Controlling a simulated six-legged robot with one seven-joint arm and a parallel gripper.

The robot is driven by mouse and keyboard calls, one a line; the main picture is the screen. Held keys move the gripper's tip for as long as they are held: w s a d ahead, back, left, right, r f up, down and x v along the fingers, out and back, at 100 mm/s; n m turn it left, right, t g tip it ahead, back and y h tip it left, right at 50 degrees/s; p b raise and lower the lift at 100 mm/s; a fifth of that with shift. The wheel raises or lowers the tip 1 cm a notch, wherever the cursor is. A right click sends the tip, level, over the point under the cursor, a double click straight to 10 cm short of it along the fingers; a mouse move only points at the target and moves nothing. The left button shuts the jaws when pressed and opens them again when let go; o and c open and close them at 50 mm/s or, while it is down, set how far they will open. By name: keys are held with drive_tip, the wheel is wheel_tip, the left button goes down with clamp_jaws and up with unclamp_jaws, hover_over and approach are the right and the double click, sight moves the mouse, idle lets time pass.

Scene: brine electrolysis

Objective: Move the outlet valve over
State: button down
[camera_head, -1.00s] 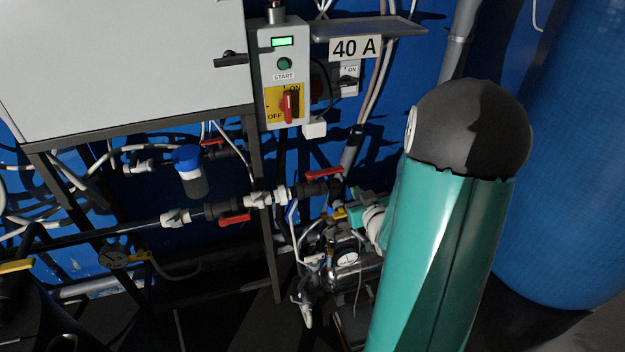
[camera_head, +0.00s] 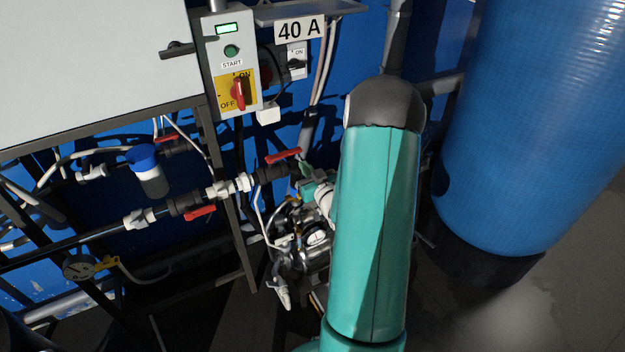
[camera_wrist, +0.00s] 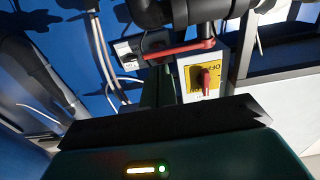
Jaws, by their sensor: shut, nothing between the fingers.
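Several valves with red lever handles sit on the dark pipework in the head view: one (camera_head: 283,155) near my arm, one (camera_head: 200,210) lower left, and one (camera_head: 167,137) higher up. Which is the outlet valve is not marked. In the wrist view a valve's red lever (camera_wrist: 180,50) lies roughly crosswise under a black valve body (camera_wrist: 190,10). My gripper (camera_wrist: 158,82) shows as narrow dark green shut fingers just below that lever; whether they touch it I cannot tell.
A control box (camera_head: 229,60) with a red rotary switch stands above the pipes; the switch (camera_wrist: 205,80) also shows in the wrist view. A large blue tank (camera_head: 540,130) stands right. A grey cabinet (camera_head: 85,70) is upper left.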

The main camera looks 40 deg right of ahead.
sight(294, 154)
drive_tip(key=x, duration=0.4)
drive_tip(key=shift+w+a, duration=0.1)
drive_tip(key=shift+w, duration=0.35)
drive_tip(key=shift+y, duration=0.3)
